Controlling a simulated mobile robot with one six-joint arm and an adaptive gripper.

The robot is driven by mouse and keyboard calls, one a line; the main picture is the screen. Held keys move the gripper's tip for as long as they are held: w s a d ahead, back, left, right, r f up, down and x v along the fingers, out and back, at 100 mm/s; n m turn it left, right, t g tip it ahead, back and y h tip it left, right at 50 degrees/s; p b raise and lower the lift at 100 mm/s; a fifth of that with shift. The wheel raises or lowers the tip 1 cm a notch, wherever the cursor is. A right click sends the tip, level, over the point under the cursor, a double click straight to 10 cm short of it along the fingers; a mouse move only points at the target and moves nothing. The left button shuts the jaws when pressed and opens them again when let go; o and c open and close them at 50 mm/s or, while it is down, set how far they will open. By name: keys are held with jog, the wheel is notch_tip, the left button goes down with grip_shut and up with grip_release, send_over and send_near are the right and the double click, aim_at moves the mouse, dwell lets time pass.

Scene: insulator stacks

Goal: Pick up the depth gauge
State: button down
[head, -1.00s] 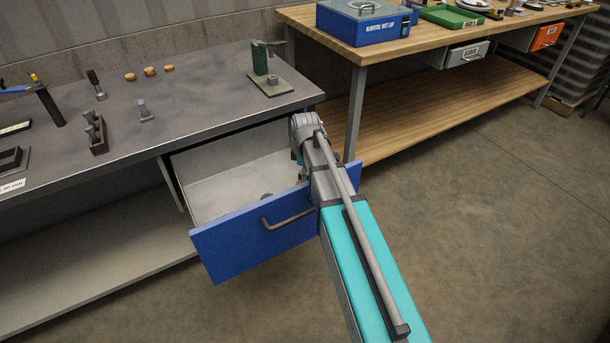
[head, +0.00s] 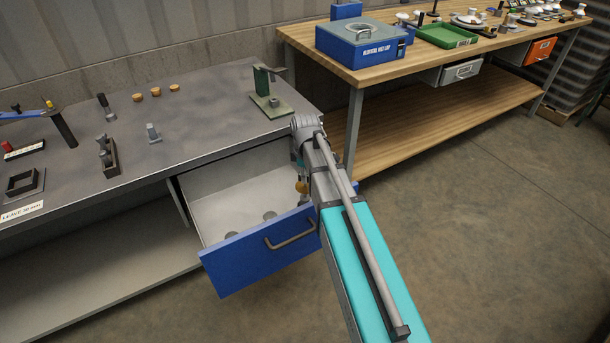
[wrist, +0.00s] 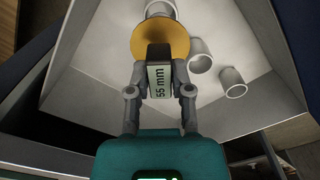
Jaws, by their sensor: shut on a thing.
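My gripper (wrist: 160,80) is shut on the depth gauge, on its dark block marked "55 mm" (wrist: 161,79). A brass-coloured disc (wrist: 160,38) of the gauge lies beyond the block in the wrist view. In the head view a small brass part of the gauge (head: 301,187) shows beside my arm, over the open blue-fronted drawer (head: 245,262). My arm hides most of the gripper there. Whether the gauge touches the drawer floor cannot be told.
White hollow cylinders (wrist: 232,82) stand in the drawer, one partly behind the disc. The grey bench (head: 205,115) above carries a green stand (head: 270,104), corks (head: 155,91) and small tools. A wooden bench (head: 420,62) stands to the right. The floor at right is clear.

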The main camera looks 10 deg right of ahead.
jog(key=shift+r, duration=0.4)
dwell(0.5)
